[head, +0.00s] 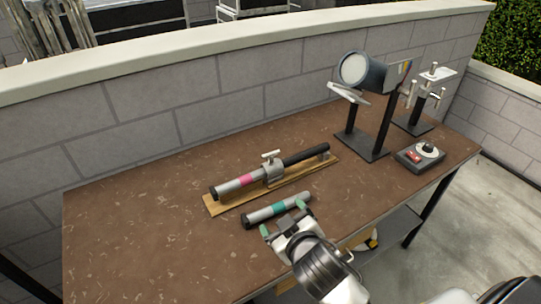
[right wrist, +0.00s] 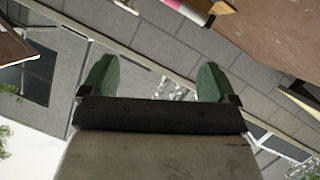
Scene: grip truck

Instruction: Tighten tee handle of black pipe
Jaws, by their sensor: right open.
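The black pipe (head: 305,156) lies along a wooden board (head: 225,204) on the brown table, in line with a silver tube (head: 228,187) that has a pink band. A grey clamp (head: 273,173) sits around the joint, with a pale tee handle (head: 270,154) on top. My right gripper (head: 282,218) is open, its green fingertips apart, in front of the board and close to a loose teal-banded tube (head: 275,210). In the right wrist view the open fingers (right wrist: 155,82) have nothing visible between them. The pink-banded tube (right wrist: 187,9) shows at the top edge there. My left gripper is not in view.
A spotlight (head: 362,71) on a stand, a second stand with handles (head: 419,125) and a dark control box (head: 420,155) occupy the table's right end. A block wall (head: 230,100) runs behind. The table's left part is clear.

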